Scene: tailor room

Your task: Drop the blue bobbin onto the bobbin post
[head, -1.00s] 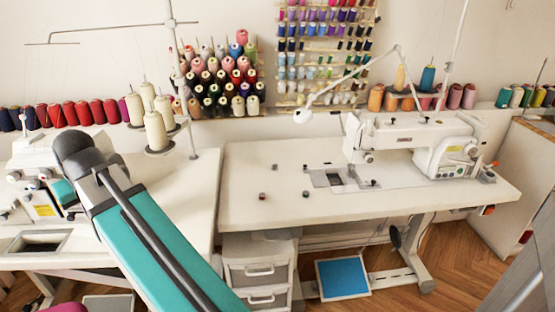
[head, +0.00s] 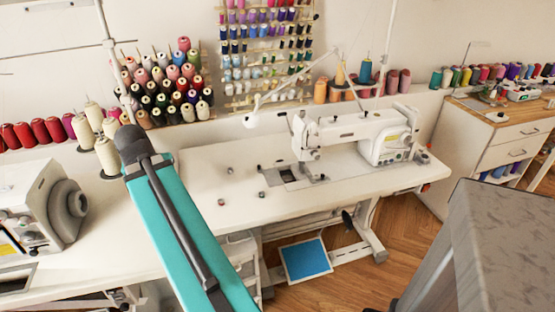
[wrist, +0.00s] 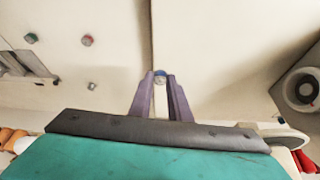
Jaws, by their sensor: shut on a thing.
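In the wrist view my gripper (wrist: 160,84) is shut on the blue bobbin (wrist: 160,76), which shows between the fingertips above the white tabletop. The head view shows my arm but not the gripper or the held bobbin. The white sewing machine (head: 350,133) stands on its table (head: 300,203) right of my arm. A small dark fitting (head: 422,157) sits at the right end of that table, beside the machine. I cannot tell whether it is the bobbin post.
Small loose bobbins (head: 221,202) lie on the table left of the machine. A second white machine (head: 45,210) stands at left. A grey padded surface (head: 510,240) fills the lower right. A wooden-topped cabinet (head: 470,140) stands at the back right. Thread cones (head: 165,90) line the wall.

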